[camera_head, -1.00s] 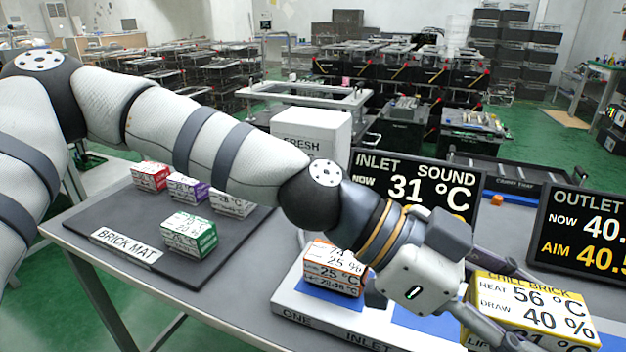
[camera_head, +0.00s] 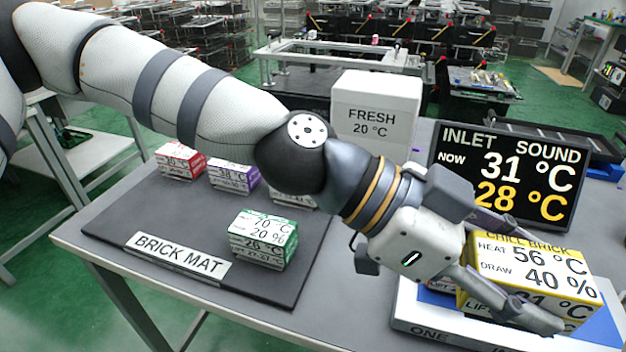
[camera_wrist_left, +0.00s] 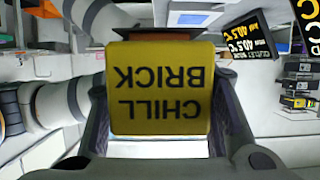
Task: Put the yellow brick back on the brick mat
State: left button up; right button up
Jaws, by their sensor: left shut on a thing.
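The yellow brick (camera_head: 520,275), marked CHILL BRICK, is between the fingers of my left gripper (camera_head: 510,262), which is shut on it. It appears above the blue pad of the white inlet tray; I cannot tell how high. In the left wrist view the yellow brick (camera_wrist_left: 160,88) fills the space between the fingers. The brick mat (camera_head: 130,222) is a dark sheet at the left of the table. It holds a red brick (camera_head: 180,161), a purple brick (camera_head: 234,176), a green brick (camera_head: 263,238) and another brick partly hidden by my arm. My right gripper is not seen.
The white tray (camera_head: 420,325) stands right of the mat, with another brick largely hidden behind my gripper. A white FRESH box (camera_head: 376,115) and the INLET screen (camera_head: 507,175) stand behind.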

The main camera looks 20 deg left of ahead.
aim_at(197, 230)
jog(key=j, duration=0.85)
jog(key=i+j, duration=0.15)
jog(key=j, duration=0.75)
